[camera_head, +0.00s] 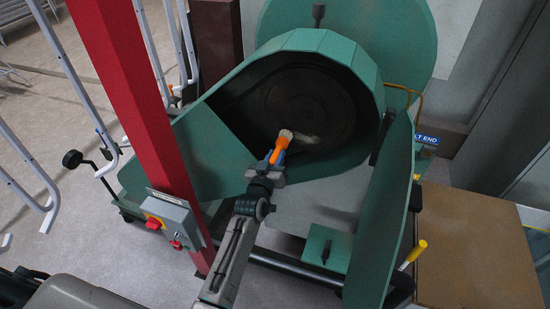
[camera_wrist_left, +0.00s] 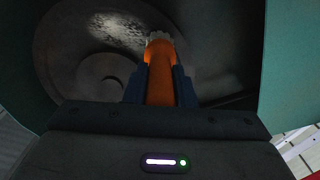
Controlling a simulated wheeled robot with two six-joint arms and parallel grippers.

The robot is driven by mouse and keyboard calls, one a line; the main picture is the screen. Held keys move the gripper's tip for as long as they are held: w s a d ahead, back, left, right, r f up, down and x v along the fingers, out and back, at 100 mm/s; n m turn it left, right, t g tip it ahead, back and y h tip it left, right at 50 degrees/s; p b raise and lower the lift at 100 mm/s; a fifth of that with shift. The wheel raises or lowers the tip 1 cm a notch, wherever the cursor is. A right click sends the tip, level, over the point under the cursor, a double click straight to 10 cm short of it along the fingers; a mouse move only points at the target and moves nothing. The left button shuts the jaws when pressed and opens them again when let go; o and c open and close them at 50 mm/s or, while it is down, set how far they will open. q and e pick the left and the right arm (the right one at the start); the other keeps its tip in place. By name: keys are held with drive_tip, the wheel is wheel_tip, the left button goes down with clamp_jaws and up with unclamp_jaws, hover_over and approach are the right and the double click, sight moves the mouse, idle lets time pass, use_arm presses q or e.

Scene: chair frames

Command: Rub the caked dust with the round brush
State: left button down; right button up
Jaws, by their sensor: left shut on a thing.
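The round brush (camera_head: 278,153) has an orange handle and a pale bristle head. My left gripper (camera_head: 272,166) is shut on its handle, inside the mouth of the green drum housing (camera_head: 330,47). In the left wrist view the orange handle (camera_wrist_left: 160,80) stands between the two dark fingers, with the bristles at its far end. The caked dust (camera_head: 307,139) is a pale patch on the dark inner face, just right of the bristles. In the wrist view the dust (camera_wrist_left: 120,32) is left of the bristles. I cannot tell whether the bristles touch it. My right gripper is out of view.
A red post (camera_head: 132,100) with a grey switch box (camera_head: 174,220) stands left of the housing. A green side panel (camera_head: 380,215) rises to its right. A brown board (camera_head: 475,250) lies at the right. White tubular frames (camera_head: 35,165) stand at the left.

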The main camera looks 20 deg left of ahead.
use_arm(q)
drive_tip(key=shift+d, duration=1.15)
drive_tip(key=shift+d, duration=1.15)
drive_tip(key=shift+d, duration=0.1)
